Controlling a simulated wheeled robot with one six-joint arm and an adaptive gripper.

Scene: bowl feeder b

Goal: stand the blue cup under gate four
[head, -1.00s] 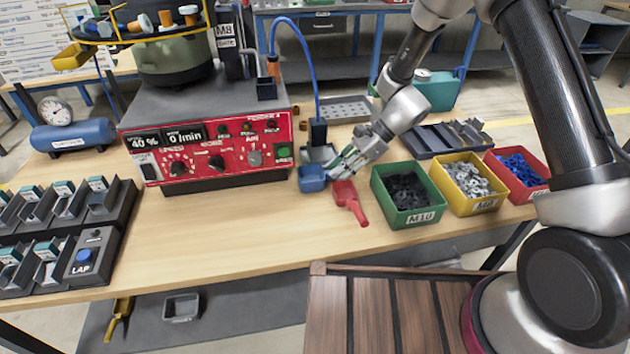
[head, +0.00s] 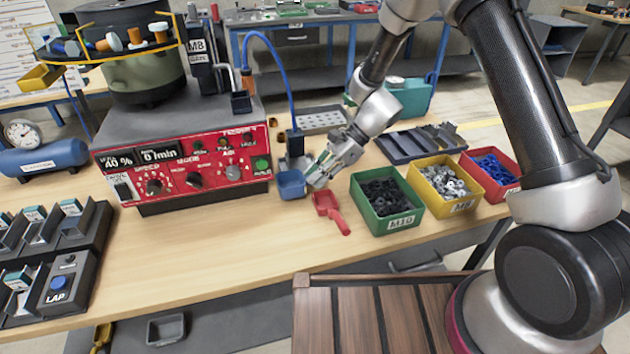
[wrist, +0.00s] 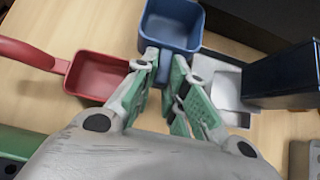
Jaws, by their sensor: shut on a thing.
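The blue cup (head: 291,184) is a small square cup with a handle, in front of the red control panel's right end. In the wrist view the cup (wrist: 172,22) is at the top, its open inside showing. My gripper (head: 318,175) is shut on its handle; the green-padded fingers (wrist: 167,78) sit either side of it. The cup looks upright; I cannot tell how far it is above the table. I cannot make out which place is gate four.
A red scoop (head: 327,205) lies close to my gripper. A grey container (wrist: 225,92) and a dark upright block (wrist: 282,75) stand on the cup's other side. Green (head: 388,226), yellow and red bins stand to the right. The table (head: 215,240) in front is clear.

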